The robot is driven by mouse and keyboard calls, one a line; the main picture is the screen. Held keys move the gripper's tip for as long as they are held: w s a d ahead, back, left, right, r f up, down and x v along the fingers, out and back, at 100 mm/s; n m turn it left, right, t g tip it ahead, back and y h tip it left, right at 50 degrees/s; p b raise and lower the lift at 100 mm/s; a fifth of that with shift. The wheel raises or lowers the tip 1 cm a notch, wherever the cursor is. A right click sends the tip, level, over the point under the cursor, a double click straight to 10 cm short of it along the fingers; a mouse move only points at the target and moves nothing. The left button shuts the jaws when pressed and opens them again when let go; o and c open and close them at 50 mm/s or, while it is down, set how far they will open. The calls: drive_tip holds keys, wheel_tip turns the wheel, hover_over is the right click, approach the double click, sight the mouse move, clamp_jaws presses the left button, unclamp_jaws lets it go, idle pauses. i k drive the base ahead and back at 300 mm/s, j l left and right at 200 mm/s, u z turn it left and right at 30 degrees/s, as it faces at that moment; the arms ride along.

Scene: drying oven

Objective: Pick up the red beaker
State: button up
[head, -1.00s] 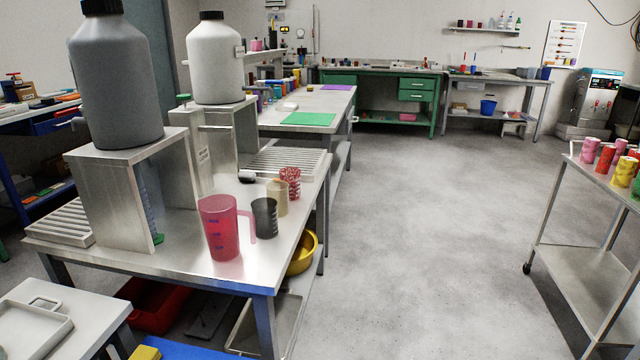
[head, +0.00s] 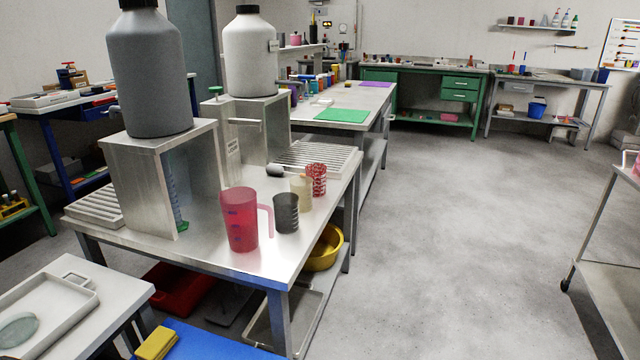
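The red beaker (head: 240,219) is a translucent red jug with a pink handle on its right side. It stands upright near the front edge of the steel table (head: 200,249) in the head view. A dark grey cup (head: 286,214) stands just right of its handle. A beige cup (head: 301,188) and a red-and-white patterned cup (head: 317,178) stand behind that. My gripper is not in view.
A large grey bottle (head: 150,75) and a white bottle (head: 250,55) sit on metal stands left of and behind the beaker. A low table with a tray (head: 65,318) is at the front left. Open floor (head: 450,240) lies to the right, with a trolley (head: 612,285) at the far right.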

sight(316, 180)
drive_tip(key=i+l, duration=0.65)
drive_tip(key=i+l+u, duration=0.1)
drive_tip(key=i+l, duration=1.2)
drive_tip(key=l, duration=0.3)
